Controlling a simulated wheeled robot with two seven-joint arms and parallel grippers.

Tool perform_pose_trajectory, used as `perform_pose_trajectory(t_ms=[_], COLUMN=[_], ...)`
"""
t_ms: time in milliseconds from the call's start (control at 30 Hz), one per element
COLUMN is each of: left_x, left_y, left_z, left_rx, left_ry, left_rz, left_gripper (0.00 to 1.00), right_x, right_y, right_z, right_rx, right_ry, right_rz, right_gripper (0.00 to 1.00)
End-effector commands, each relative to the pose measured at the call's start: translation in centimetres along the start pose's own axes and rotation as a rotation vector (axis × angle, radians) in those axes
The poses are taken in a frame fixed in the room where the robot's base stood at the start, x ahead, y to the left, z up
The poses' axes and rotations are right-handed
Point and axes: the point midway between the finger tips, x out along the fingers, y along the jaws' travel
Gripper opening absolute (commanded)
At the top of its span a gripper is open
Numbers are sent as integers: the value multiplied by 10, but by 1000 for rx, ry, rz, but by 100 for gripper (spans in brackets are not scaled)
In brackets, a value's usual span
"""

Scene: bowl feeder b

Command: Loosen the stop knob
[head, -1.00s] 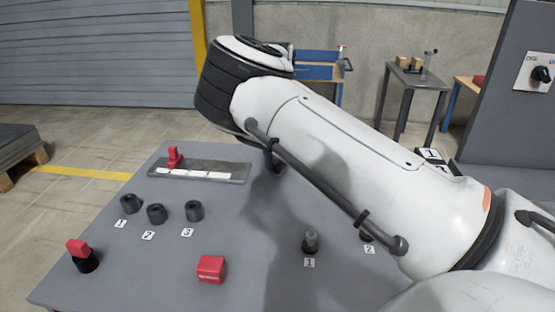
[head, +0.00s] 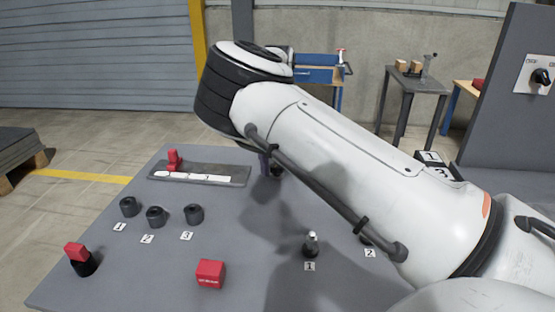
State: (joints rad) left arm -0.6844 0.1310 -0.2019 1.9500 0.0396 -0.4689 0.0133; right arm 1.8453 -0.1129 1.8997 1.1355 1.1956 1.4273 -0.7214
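A red upright piece (head: 174,160), which looks like the stop with its knob, stands near the left end of a grey metal rail (head: 225,167). The rail carries a white marked strip. My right arm crosses the picture from the lower right to the upper middle. My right gripper (head: 272,167) is mostly hidden behind that arm; only a small dark and purplish part shows beyond the rail's right end, apart from the red piece. Whether its fingers are open or shut cannot be seen. My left gripper is not in view.
Several black parts (head: 155,217) stand by numbered labels at the left. A red-topped black piece (head: 82,258) and a red box (head: 210,273) sit toward the front. A post (head: 311,245) stands by label 1. A switch panel (head: 540,75) is at right.

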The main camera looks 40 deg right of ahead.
Motion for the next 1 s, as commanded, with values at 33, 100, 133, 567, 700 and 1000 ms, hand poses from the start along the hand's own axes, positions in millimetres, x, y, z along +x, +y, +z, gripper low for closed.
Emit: perform_pose_trajectory(t_ms=[33, 100, 133, 567, 700, 1000], left_x=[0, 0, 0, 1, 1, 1], left_y=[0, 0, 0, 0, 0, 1], left_z=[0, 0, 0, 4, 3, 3], left_rx=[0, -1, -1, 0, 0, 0], left_ry=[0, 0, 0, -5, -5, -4], left_rz=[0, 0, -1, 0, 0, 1], left_gripper=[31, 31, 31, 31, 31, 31], right_x=[0, 0, -1, -71, -91, -104], right_y=[0, 0, 0, -1, 0, 0], right_z=[0, 0, 0, 1, 0, 0], right_rx=[0, 0, 0, -1, 0, 0], right_ry=[0, 0, 0, -3, -2, 1], right_rz=[0, 0, 0, -1, 1, 0], right_gripper=[47, 47, 47, 47, 47, 47])
